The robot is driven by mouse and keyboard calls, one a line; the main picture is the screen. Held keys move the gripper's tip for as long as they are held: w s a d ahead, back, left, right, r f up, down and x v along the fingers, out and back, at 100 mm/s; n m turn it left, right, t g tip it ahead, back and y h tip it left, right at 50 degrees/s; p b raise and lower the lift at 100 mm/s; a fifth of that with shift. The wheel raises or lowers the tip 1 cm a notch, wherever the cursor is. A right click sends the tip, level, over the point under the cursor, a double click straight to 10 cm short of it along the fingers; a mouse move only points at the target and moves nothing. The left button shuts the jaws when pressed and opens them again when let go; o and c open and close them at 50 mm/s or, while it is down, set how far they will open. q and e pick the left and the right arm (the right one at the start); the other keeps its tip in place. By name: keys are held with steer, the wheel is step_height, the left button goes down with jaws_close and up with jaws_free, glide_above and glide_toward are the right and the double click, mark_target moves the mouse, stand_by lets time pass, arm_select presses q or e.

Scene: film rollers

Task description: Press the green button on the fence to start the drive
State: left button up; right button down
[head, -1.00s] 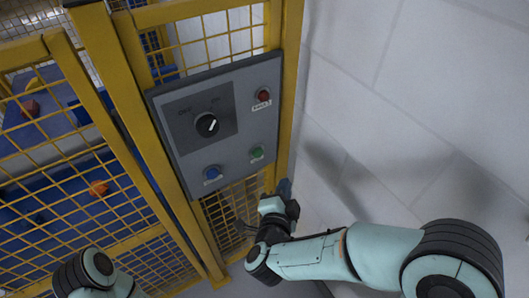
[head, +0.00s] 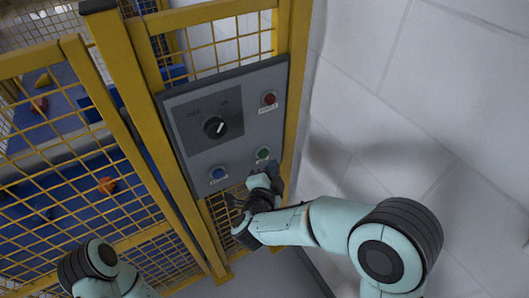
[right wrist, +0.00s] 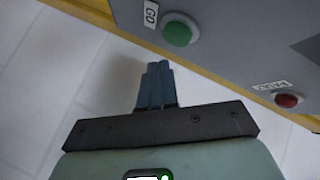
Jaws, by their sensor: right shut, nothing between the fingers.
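The green button (head: 262,153) is on the lower right of a grey control panel (head: 235,90) on the yellow fence. In the right wrist view the green button (right wrist: 178,33) stands out from the panel beside a "GO" label (right wrist: 150,14). My right gripper (right wrist: 158,72) is shut and empty, its fingertips a little short of the panel edge and apart from the button. In the head view my right gripper (head: 274,166) is just below the green button. Of my left arm, only a link shows at the bottom left; its gripper is not seen.
The panel also carries a blue button (head: 218,173), a red button (head: 269,99) and a black rotary switch (head: 214,127). Yellow fence posts (head: 147,130) and mesh stand to the left. Pale floor tiles (head: 400,110) lie open to the right.

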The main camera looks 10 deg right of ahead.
steer(key=shift+w+a, duration=0.2)
steer(key=shift+w, duration=0.3)
steer(key=shift+w, duration=0.2)
stand_by(1.6)
steer(key=shift+w+a, duration=0.1)
steer(key=shift+w, duration=0.1)
steer(key=shift+w+a, duration=0.15)
steer(key=shift+w, duration=0.3)
stand_by(0.7)
steer(key=shift+s, duration=0.1)
steer(key=shift+s+d+b, duration=0.25)
steer(key=shift+s+b, duration=0.1)
steer(key=shift+s, duration=0.4)
